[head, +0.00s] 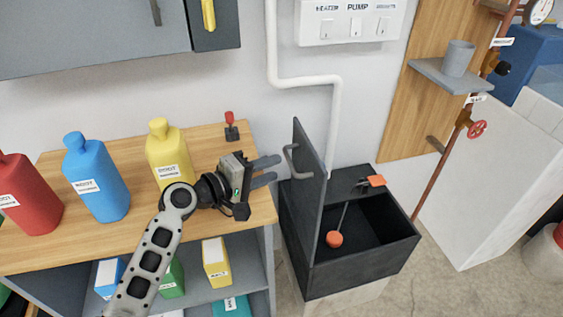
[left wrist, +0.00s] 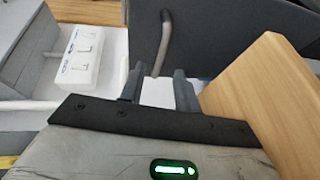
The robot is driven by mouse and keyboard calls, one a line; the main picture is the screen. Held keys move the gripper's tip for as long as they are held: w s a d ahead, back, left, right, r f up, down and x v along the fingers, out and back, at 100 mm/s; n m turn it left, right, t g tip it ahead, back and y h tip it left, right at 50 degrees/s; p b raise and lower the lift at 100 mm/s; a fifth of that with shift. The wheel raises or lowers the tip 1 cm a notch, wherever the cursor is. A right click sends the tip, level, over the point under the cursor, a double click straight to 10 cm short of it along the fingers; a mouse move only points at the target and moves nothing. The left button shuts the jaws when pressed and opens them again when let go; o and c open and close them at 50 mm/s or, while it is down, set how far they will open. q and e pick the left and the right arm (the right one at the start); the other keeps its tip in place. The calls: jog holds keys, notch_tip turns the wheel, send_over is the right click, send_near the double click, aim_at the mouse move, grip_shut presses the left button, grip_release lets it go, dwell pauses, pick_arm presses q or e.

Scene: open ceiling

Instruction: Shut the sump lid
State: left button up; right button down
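The sump (head: 345,275) is a dark open-topped box at the lower right of the head view. Its flat dark lid (head: 308,205) stands upright along the box's left side, so the sump is open. A grey bar handle (head: 291,160) is on the lid's left face. My left gripper (head: 274,170) is open and empty, left of the lid, its fingers pointing at the handle. In the left wrist view the handle (left wrist: 163,45) shows ahead of the gap between the fingers (left wrist: 158,82), with the lid (left wrist: 225,40) behind. My right gripper is not in view.
An orange float (head: 334,239) and an orange tab (head: 376,181) show at the sump. A wooden shelf (head: 120,225) with red, blue and yellow bottles lies under my left arm. A white pipe (head: 335,120) runs down behind the sump. A copper pipe (head: 440,175) stands to the right.

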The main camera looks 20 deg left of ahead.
aim_at(288, 162)
pick_arm(q)
jog(key=shift+x, duration=1.95)
grip_shut()
